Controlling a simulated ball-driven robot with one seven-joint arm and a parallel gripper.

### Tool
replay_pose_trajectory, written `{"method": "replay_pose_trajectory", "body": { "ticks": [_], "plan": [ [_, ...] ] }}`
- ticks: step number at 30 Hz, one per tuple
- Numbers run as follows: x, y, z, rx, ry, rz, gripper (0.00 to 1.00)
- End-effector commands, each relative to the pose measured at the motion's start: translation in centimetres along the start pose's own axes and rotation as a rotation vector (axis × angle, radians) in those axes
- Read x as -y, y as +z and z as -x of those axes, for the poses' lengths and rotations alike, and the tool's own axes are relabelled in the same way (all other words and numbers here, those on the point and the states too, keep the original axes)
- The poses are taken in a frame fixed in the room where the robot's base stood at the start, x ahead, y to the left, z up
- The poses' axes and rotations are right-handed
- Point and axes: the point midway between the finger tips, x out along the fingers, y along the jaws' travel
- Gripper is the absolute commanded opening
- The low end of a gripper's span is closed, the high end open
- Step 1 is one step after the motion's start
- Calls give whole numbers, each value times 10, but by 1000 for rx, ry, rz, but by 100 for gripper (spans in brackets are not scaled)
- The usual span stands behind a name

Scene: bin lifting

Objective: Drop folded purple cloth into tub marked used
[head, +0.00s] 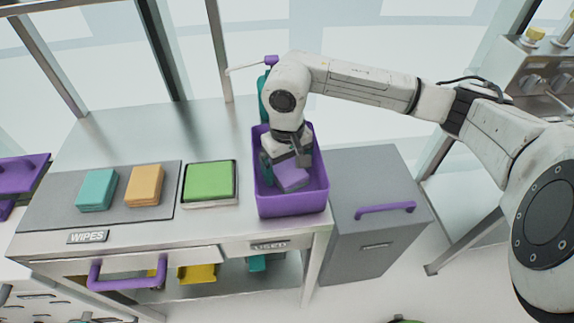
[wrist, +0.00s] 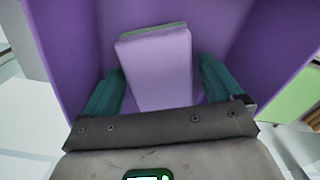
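The folded purple cloth (head: 292,178) is inside the purple tub (head: 292,206), behind the label USED on the table's front edge. It sits tilted and also shows in the wrist view (wrist: 158,70). My gripper (head: 283,160) reaches down into the tub. In the wrist view its two teal fingers (wrist: 160,82) stand wide on either side of the cloth, with narrow gaps showing, so it looks open. A greenish edge (wrist: 153,30) shows at the cloth's far end. What lies under the cloth is hidden.
Teal (head: 97,188), orange (head: 144,184) and green (head: 208,181) folded cloths lie left of the tub, the first two on a grey mat (head: 60,202) by the label WIPES (head: 88,237). A grey cabinet (head: 375,185) stands right. The table's back left is clear.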

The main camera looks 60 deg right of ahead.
Motion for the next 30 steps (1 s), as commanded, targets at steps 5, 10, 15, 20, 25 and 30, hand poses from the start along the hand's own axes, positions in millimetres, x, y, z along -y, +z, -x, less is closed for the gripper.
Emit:
{"method": "replay_pose_trajectory", "body": {
  "ticks": [5, 10, 15, 20, 25, 30],
  "plan": [
    [0, 0, 0, 0, 0, 0, 97],
    [0, 0, 3, 0, -1, 0, 97],
    [-1, -1, 17, -4, 3, 1, 97],
    [-1, -1, 48, -5, 4, 3, 97],
    [-1, -1, 83, -3, 4, 1, 97],
    [0, -1, 109, -3, 2, 0, 97]
  ]
}}
